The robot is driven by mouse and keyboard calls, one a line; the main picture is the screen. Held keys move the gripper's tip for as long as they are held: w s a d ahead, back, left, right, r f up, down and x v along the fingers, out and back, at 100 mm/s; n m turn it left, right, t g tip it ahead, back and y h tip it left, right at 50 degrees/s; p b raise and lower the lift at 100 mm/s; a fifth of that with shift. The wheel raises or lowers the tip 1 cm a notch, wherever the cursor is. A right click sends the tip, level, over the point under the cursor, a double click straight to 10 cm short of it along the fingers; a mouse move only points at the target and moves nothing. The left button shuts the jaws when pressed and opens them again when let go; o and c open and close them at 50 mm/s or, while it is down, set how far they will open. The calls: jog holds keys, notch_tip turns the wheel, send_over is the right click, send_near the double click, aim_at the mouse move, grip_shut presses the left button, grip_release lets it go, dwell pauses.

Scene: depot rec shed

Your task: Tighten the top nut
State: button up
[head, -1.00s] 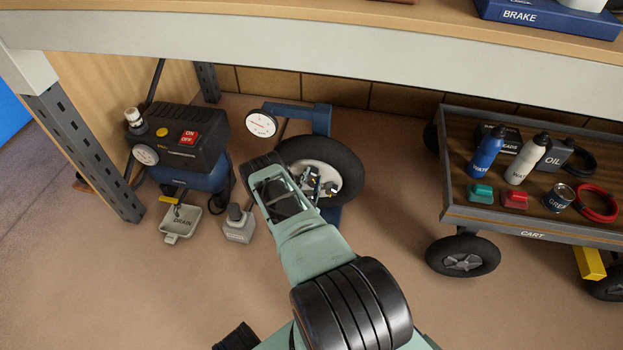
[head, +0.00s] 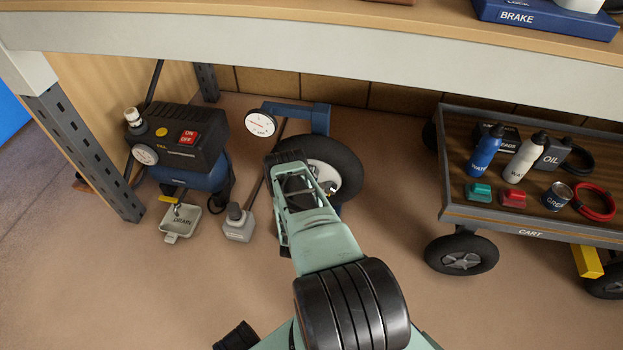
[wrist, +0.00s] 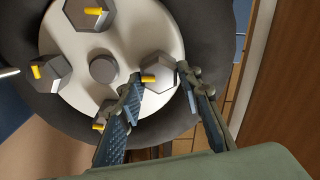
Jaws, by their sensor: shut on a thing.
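The wheel (head: 352,170) has a black tyre and a pale hub and stands on the floor at a blue stand. In the wrist view the pale hub (wrist: 150,35) carries several grey hexagonal nuts with yellow marks around a central cap (wrist: 103,69). My gripper (wrist: 160,78) is shut on the rightmost nut (wrist: 157,68) in that view, with one finger on each side of it. The view is turned, and this appears to be the top nut. In the head view my arm covers the left of the wheel and most of the hub.
A dial gauge (head: 260,124) on a blue post (head: 321,119) stands behind the wheel. A loaded cart (head: 530,233) is at right. The bench edge (head: 300,58) overhangs. Floor is free between wheel and cart.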

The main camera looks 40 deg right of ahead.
jog(key=shift+w, duration=0.1)
dwell(0.3)
jog(key=o, duration=1.2)
jog(key=shift+c, duration=0.2)
jog(key=r, duration=0.9)
jog(key=shift+w+a, duration=0.2)
jog(key=shift+w, duration=0.05)
jog(key=shift+s+r, duration=0.1)
jog(key=shift+r, duration=0.35)
jog(key=shift+s+d+r, duration=0.1)
jog(key=shift+r, duration=0.05)
